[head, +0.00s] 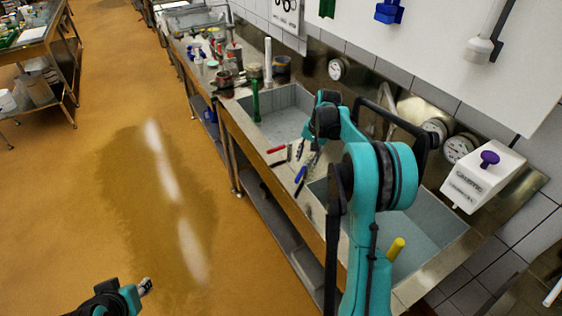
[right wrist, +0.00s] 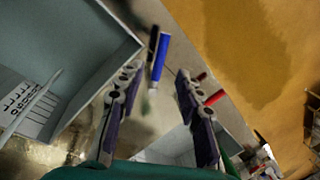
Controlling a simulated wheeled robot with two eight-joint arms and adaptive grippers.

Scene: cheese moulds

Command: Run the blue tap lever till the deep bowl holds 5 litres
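The blue tap lever (head: 300,174) sits on the steel strip between two sink bowls. It also shows in the right wrist view (right wrist: 160,57), just beyond and between my right fingertips, apart from them. My right gripper (right wrist: 155,75) is open and empty; in the head view (head: 313,155) it hangs close above the lever. The near bowl (head: 430,222) is partly behind my right arm. A marked litre scale (right wrist: 40,108) shows inside it in the wrist view. Its water level cannot be read. My left gripper (head: 146,287) is low at the left, its opening unclear.
A red lever (head: 276,149) lies just beyond the blue one. The far bowl (head: 285,112) has a green upright handle (head: 256,102); a yellow handle (head: 396,247) stands at the near bowl. Bottles and pots crowd the far counter. The floor at left is clear.

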